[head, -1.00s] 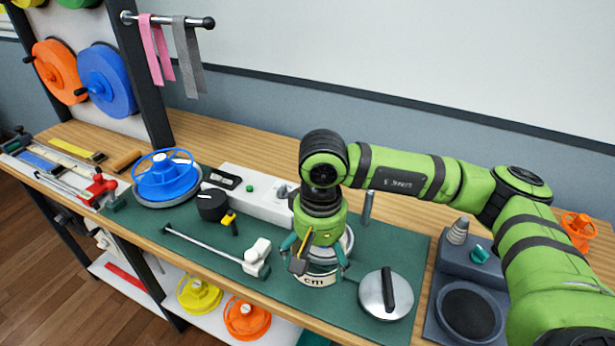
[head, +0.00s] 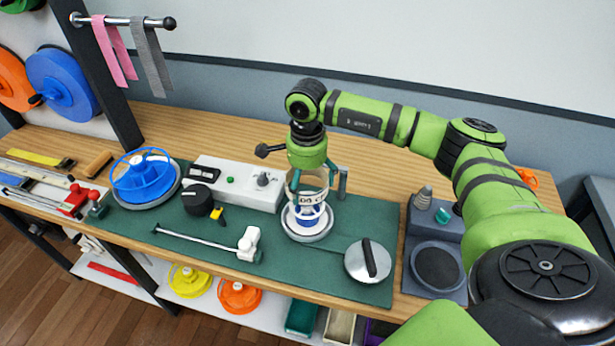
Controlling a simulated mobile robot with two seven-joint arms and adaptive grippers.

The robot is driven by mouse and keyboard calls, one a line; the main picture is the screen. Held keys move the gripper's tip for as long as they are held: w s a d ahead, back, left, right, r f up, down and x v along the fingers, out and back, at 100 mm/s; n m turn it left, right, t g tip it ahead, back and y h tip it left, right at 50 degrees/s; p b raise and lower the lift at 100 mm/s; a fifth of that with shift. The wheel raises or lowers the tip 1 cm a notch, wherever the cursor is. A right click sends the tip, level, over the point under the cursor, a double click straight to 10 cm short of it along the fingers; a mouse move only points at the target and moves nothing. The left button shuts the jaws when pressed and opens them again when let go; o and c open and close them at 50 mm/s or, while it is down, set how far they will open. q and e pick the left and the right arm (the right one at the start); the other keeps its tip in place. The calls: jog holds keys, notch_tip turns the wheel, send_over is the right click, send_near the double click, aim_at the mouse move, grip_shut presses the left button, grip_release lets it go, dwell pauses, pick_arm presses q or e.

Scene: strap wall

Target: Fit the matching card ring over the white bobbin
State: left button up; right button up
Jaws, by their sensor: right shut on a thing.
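The white bobbin (head: 308,214) stands on a round pale base (head: 308,236) on the green mat, with a bit of blue showing low inside it. My right gripper (head: 309,181) points down over it and is shut on a pale card ring (head: 311,182) with dark printed marks. The ring is above the bobbin and roughly in line with it. I cannot tell whether its lower edge touches the bobbin's top. The gripper's fingers partly hide the ring. My left gripper is not in view.
A blue bobbin (head: 145,180) stands at the left. A white control box (head: 235,184) is close behind the bobbin's left. A round metal lid with a black handle (head: 368,261) and a grey station (head: 437,262) are at the right. The mat's front middle holds a thin rod (head: 200,240).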

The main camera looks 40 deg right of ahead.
jog(key=shift+f+b, duration=0.35)
jog(key=shift+f, duration=0.5)
jog(key=shift+f+b, duration=0.8)
jog(key=shift+f, duration=0.6)
jog(key=shift+f+b, duration=0.8)
jog(key=shift+f, duration=0.5)
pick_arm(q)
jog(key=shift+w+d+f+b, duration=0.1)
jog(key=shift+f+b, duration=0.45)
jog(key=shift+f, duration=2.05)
pick_arm(e)
jog(key=shift+f, duration=0.55)
jog(key=o, duration=0.4)
